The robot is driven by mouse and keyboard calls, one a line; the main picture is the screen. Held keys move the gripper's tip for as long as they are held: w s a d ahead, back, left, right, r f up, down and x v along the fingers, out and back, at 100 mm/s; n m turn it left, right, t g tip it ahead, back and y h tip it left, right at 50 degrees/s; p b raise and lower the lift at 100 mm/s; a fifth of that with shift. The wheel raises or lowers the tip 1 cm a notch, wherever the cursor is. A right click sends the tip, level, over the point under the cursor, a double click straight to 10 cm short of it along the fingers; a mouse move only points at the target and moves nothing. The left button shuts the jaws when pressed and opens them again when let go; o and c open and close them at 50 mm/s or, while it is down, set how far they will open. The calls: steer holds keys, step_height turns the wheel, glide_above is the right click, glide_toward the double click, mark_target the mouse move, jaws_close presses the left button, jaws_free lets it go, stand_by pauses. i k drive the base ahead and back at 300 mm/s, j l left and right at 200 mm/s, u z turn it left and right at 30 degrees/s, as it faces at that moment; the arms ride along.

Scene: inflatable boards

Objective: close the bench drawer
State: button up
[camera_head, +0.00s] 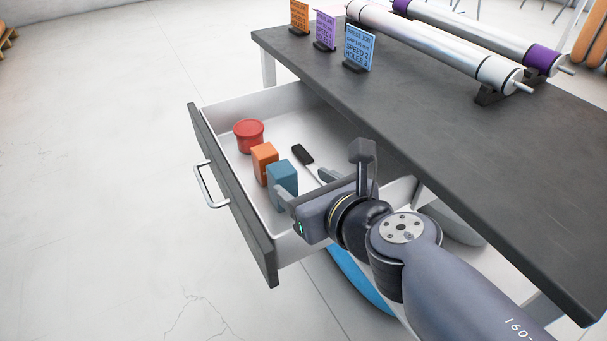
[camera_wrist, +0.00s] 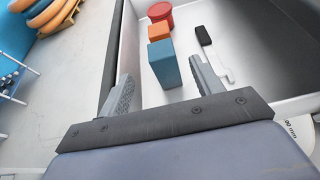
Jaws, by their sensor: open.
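The bench drawer (camera_head: 231,192) is pulled well out from under the dark-topped bench (camera_head: 455,120). It has a dark front panel with a pale bar handle (camera_head: 209,187) on its outer face. Inside lie a red round tub (camera_head: 249,135), an orange block (camera_head: 264,163), a teal block (camera_head: 283,179) and a black-handled tool (camera_head: 303,155). My gripper (camera_head: 305,183) is open at the near end of the drawer. In the wrist view its fingers (camera_wrist: 162,85) are spread, with the teal block (camera_wrist: 165,66) beyond them and the drawer front to the left. The fingers appear empty.
Orange, purple and blue cards (camera_head: 359,48) stand on the bench top. Two long rollers (camera_head: 440,45) rest on supports there. A blue curved thing (camera_head: 358,283) lies below the drawer. The floor (camera_head: 110,200) left of the drawer is clear.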

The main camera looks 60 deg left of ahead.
mark_target(291, 114)
steer(key=u, duration=2.75)
